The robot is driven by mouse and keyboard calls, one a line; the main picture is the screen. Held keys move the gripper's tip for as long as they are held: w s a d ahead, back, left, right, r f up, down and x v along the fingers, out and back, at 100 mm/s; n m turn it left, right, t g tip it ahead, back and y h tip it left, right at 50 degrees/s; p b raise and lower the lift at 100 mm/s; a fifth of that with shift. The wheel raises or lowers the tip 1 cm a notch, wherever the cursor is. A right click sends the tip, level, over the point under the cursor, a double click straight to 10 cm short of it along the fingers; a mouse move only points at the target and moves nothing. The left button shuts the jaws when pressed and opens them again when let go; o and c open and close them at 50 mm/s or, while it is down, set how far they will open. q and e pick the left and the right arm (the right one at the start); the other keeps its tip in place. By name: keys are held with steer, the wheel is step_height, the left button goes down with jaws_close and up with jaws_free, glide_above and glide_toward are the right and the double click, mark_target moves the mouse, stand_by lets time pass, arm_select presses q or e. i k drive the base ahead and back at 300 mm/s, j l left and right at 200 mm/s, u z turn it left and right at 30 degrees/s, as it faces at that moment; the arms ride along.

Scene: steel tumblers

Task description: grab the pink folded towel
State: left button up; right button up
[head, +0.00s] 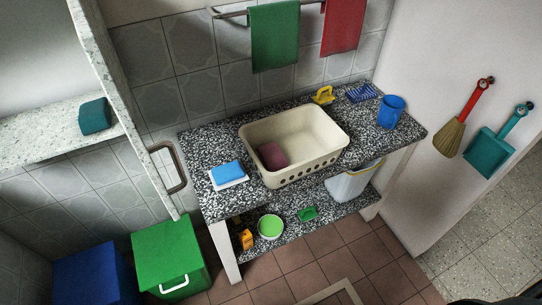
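A dark pink, rounded folded cloth (272,156), which looks like the pink folded towel, lies inside a cream plastic basket (318,160). It is at the basket's left end, against the inner wall, and the near rim is close to its lower edge. The basket stands on a speckled black-and-white counter (215,205). Neither of my grippers is in the head view.
Left of the basket is a blue sponge (227,173) on a white cloth; behind it, a yellow brush (323,95). A blue cup (391,111) stands right. Below is a shelf with a green bowl (270,227). Green (168,255) and blue (95,277) bins stand left.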

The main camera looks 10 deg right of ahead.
mark_target(273, 160)
steer(key=i+l+u, duration=0.1)
steer(key=u, duration=0.65)
steer(key=l+u, duration=0.4)
steer(key=l, duration=0.35)
steer(key=l+u, duration=0.4)
steer(key=l, duration=0.4)
steer(key=k+l, duration=0.1)
steer(key=l, duration=0.4)
steer(key=k+l, duration=0.1)
steer(key=l, duration=0.45)
steer(key=k+l+u, duration=0.1)
steer(key=l, duration=0.4)
